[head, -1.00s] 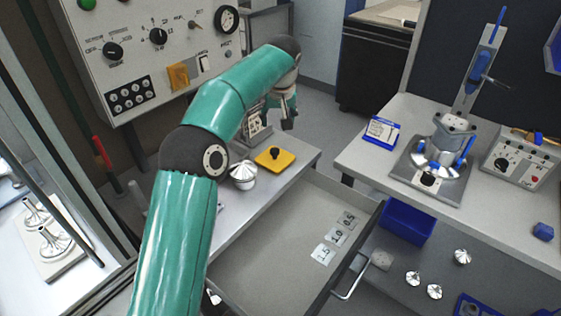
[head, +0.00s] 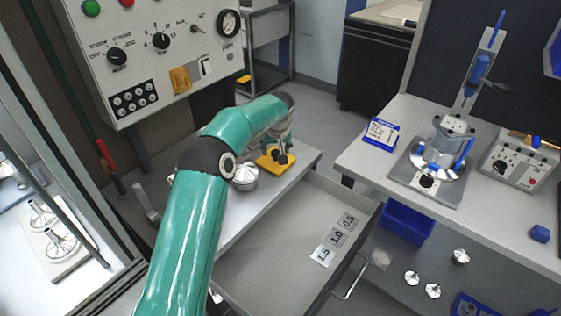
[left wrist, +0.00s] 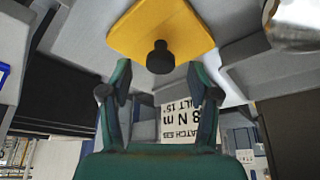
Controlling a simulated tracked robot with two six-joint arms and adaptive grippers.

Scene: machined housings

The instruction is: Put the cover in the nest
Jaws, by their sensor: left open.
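A yellow square plate with a black knob, which looks like the cover (head: 264,165), lies on the left bench. It also shows at the top of the left wrist view (left wrist: 150,30), its black knob towards the fingers. My left gripper (head: 281,157) is right at the plate and partly hides it. In the left wrist view the fingers (left wrist: 158,82) are open and apart, the knob seen just beyond the gap between their tips, with nothing held. I cannot tell for sure which thing is the nest; a clamp fixture (head: 420,183) with blue clamps stands on the right bench. My right gripper is not in view.
A silver conical part (head: 244,178) stands on the bench close left of the plate. An open drawer (head: 265,262) with number labels lies in front. A control panel (head: 160,60) rises behind my arm. A blue bin (head: 405,222) sits under the right bench.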

